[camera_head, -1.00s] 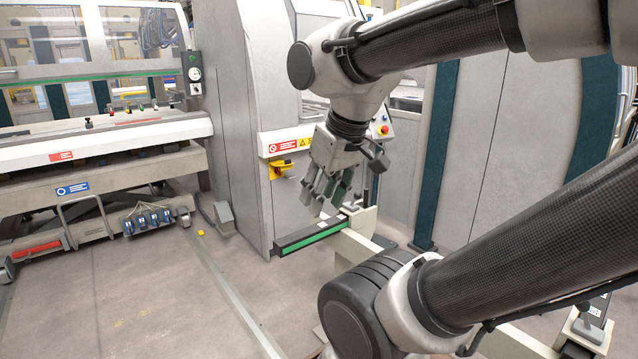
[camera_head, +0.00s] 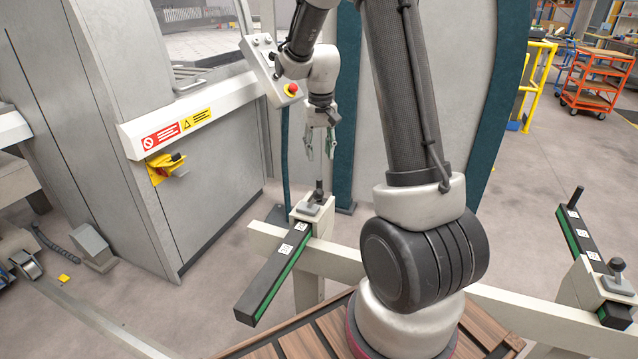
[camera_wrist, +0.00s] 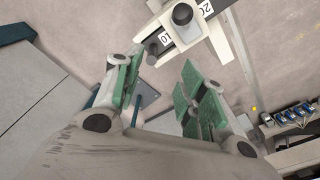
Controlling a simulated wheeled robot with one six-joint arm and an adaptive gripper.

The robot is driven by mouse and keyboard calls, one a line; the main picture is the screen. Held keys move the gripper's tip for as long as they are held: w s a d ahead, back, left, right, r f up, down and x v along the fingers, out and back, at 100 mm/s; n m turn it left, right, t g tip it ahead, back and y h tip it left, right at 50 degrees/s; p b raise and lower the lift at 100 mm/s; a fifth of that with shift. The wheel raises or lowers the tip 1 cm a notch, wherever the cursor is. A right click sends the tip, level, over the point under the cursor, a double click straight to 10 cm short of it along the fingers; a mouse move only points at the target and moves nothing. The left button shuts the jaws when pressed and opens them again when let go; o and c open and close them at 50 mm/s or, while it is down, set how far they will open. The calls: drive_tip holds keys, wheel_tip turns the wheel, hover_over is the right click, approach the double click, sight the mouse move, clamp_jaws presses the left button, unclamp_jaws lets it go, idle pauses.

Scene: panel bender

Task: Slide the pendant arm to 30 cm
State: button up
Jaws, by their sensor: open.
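A dark bar with a green edge and white number tags (camera_head: 263,285) runs through a pale carriage (camera_head: 325,217) on a beige rail. A black upright knob (camera_head: 319,188) stands at the carriage. In the wrist view, the grey round knob top (camera_wrist: 183,14) and tags reading 10 (camera_wrist: 166,38) and 20 (camera_wrist: 205,8) show. My gripper (camera_head: 320,143) is open and empty, pointing down above the knob and apart from it. Its green-padded fingers (camera_wrist: 160,82) are spread in the wrist view. A slanted control box with a red button (camera_head: 285,75) is beside my wrist.
A second tagged bar (camera_head: 580,233) with its own carriage is at the right. The grey machine cabinet (camera_head: 205,165) with a yellow switch (camera_head: 165,167) fills the left. A beige rail (camera_head: 500,298) crosses in front. Open floor lies at right; an orange cart (camera_head: 600,85) is far back.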

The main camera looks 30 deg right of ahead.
hover_over(319, 181)
drive_tip(key=shift+m+g, duration=0.3)
drive_tip(key=f, duration=0.4)
drive_tip(key=w+f, duration=0.1)
drive_tip(key=shift+d+f, duration=0.35)
drive_tip(key=shift+f, duration=0.05)
wheel_tip(319, 181, down, 8)
drive_tip(key=shift+r, duration=0.2)
clamp_jaws()
